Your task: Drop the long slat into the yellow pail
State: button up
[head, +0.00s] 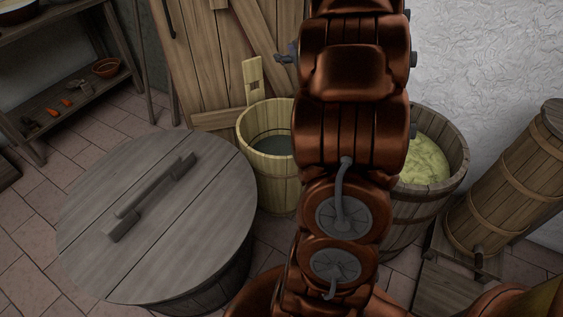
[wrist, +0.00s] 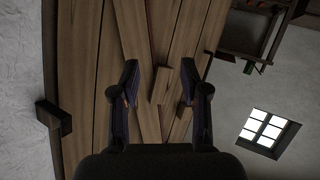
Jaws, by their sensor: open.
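The yellow pail (head: 267,182) is a pale yellow wooden bucket with hoops and one tall stave with a hole. It stands upright on the floor left of my arm in the head view, its inside dark, its right side partly hidden by my arm. My gripper (wrist: 160,82) is open in the wrist view, its two dark fingers apart. A short end of brown wood (wrist: 161,86) shows between the fingertips; I cannot tell whether it is loose or part of the planks behind. I cannot make out the long slat for certain in either view.
A large round tub with a grey wooden lid (head: 100,190) stands at left. A tub of greenish stuff (head: 423,160) and a hooped barrel (head: 510,180) stand at right. A plank door (head: 205,60) is behind the pail. A low shelf (head: 70,95) is far left.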

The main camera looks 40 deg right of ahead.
jog(key=v, duration=0.7)
jog(key=shift+s, duration=0.15)
dwell(0.4)
jog(key=s+a+r+m+g+h+p, duration=0.1)
jog(key=a+r+m+g+h+p, duration=0.3)
jog(key=r+p, duration=0.9)
jog(key=s+a+r+n+g+y+p, duration=0.1)
jog(key=s+a+r+g+y+p, duration=0.1)
jog(key=s+a+p, duration=0.3)
jog(key=s+a+r+n+g+y+p, duration=0.1)
jog(key=s+a+g+p, duration=0.4)
jog(key=s+a, duration=0.8)
jog(key=s+a+r+n+g+y+p, duration=0.1)
jog(key=s+a+r+g+y+p, duration=0.2)
jog(key=s+a, duration=0.6)
jog(key=a+g+p, duration=0.1)
jog(key=a+p, duration=0.1)
jog(key=a, duration=0.6)
jog(key=shift+r+y, duration=0.15)
jog(key=shift+y, duration=0.15)
jog(key=shift+d, duration=0.2)
